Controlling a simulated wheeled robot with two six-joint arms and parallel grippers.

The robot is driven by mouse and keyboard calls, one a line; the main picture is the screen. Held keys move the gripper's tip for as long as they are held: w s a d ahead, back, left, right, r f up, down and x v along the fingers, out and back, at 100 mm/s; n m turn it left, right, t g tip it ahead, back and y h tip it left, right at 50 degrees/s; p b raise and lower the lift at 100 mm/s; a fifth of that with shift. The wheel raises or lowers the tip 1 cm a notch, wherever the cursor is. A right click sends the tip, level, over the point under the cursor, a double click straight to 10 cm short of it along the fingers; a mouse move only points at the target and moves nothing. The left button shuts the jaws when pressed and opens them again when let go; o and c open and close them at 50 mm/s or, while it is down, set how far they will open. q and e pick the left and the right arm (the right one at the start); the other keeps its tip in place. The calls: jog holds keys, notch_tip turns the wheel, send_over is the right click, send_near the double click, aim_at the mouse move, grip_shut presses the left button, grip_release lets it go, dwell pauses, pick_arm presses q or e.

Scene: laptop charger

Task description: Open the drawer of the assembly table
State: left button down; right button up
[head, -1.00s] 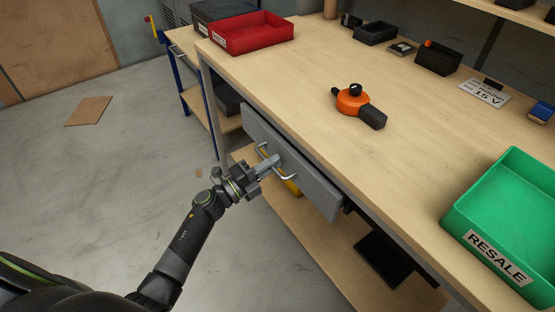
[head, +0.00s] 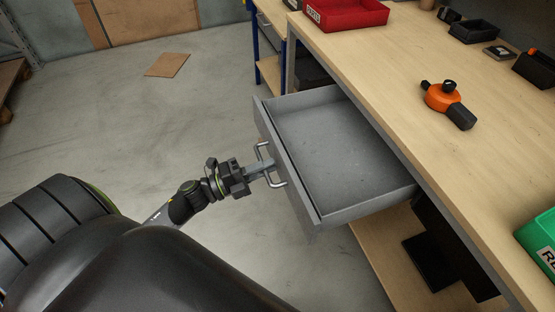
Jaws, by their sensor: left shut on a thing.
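The grey drawer (head: 330,150) of the assembly table (head: 400,85) is pulled well out, and its inside looks empty. Its front panel (head: 285,165) carries a metal bar handle (head: 279,183). My left gripper (head: 266,168) is shut on the handle, in front of the drawer. My right gripper is not in view.
On the tabletop are a red bin (head: 345,14), an orange and black tool (head: 447,101) and a green bin (head: 540,242). A lower shelf (head: 385,250) holds a dark flat object (head: 428,262). The floor left of the drawer is clear, apart from a flat brown sheet (head: 167,65).

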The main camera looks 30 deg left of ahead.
pick_arm(q)
jog(key=shift+s+a, duration=0.1)
jog(key=shift+s, duration=0.05)
jog(key=c, duration=1.6)
grip_release()
jog(key=shift+c, duration=0.2)
jog(key=b+v, duration=0.1)
jog(key=v, duration=1.6)
jog(key=shift+s+a, duration=0.15)
jog(key=shift+a, duration=0.05)
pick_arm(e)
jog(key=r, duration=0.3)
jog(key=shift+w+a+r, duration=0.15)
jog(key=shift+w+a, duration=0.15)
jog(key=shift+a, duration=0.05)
